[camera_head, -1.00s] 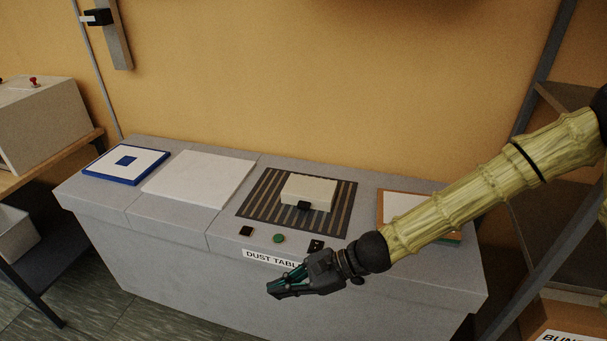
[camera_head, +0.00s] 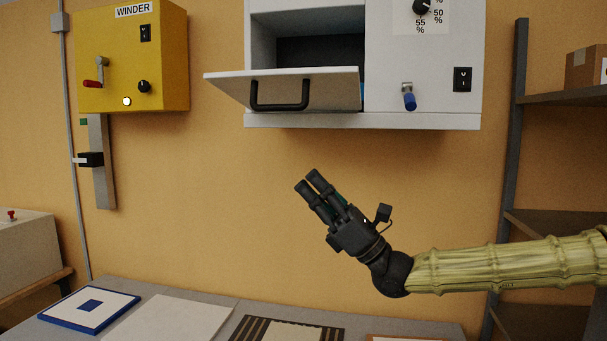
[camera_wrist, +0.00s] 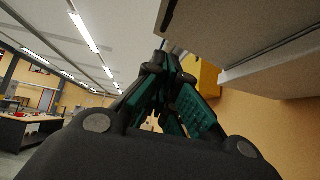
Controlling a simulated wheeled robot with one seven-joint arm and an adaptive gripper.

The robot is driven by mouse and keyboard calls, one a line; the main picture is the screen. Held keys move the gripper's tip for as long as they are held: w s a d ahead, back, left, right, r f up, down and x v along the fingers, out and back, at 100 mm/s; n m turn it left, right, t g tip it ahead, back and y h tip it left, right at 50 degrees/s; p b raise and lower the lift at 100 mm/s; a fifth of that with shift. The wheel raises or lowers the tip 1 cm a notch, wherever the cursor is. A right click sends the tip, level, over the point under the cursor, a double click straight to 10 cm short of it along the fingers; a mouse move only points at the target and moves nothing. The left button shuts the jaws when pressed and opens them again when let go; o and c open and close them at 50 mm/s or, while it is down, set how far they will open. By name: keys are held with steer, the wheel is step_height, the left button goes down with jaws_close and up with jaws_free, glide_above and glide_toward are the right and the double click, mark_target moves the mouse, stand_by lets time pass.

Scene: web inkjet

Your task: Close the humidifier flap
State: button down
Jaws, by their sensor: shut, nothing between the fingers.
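The humidifier is a white wall box (camera_head: 430,60) at the top of the head view. Its flap (camera_head: 335,88) hangs open, sticking out from the lower edge of a dark opening (camera_head: 320,52), with a black bar handle (camera_head: 280,106) on it. My gripper (camera_head: 308,182) is below the flap, pointing up and left, shut and empty, apart from the handle. In the wrist view my fingers (camera_wrist: 172,65) come together at their tips, and a pale underside, probably the humidifier's, is at the upper right.
A yellow winder box (camera_head: 135,60) with a red-handled crank hangs at the left. A grey dust table (camera_head: 230,305) with flat panels runs along the bottom. Shelving (camera_head: 560,98) stands at the right. The wall between humidifier and table is clear.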

mark_target(292, 107)
steer(key=d+r+p+x, duration=0.1)
steer(key=p+x, duration=0.4)
steer(key=x, duration=0.6)
steer(key=shift+s+d+r+p, duration=0.25)
steer(key=shift+r+p, duration=0.1)
steer(key=shift+r, duration=0.3)
